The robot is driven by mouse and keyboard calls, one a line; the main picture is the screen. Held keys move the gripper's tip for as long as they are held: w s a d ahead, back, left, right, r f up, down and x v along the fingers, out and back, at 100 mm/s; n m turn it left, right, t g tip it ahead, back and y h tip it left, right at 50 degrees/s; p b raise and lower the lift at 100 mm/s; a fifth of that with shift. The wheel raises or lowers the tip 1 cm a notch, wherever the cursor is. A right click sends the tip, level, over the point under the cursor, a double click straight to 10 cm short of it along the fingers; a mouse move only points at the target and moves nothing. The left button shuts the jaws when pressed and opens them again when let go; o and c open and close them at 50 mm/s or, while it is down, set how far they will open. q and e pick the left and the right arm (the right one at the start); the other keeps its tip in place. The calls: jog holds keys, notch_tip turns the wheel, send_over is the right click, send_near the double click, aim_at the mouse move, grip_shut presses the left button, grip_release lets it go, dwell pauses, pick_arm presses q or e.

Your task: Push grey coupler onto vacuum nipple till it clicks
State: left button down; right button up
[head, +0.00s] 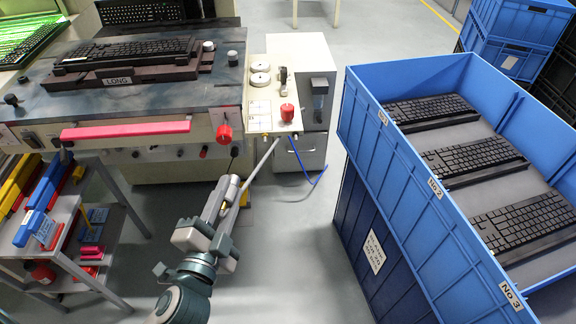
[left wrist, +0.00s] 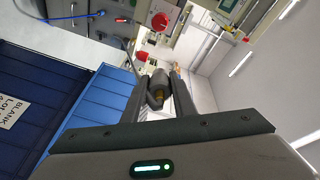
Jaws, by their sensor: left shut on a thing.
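My left gripper (head: 233,184) is in front of the machine, below its small side panel, and points toward it. A grey hose (head: 261,160) runs beside the gripper up toward the panel's front edge. A small brass-coloured fitting (head: 265,137) on that edge looks like the vacuum nipple. The gripper is well short of this fitting, and the coupler is apart from it. My right gripper is not in view.
A red knob (head: 287,112) stands on the side panel, and another red knob (head: 224,131) is on the machine's front. A blue hose (head: 304,170) hangs below the panel. A blue crate (head: 405,145) with keyboards stands right. A shelf cart (head: 60,235) stands left.

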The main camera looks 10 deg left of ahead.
pick_arm(q)
jog(key=shift+w+d, duration=0.3)
jog(key=shift+d, duration=0.05)
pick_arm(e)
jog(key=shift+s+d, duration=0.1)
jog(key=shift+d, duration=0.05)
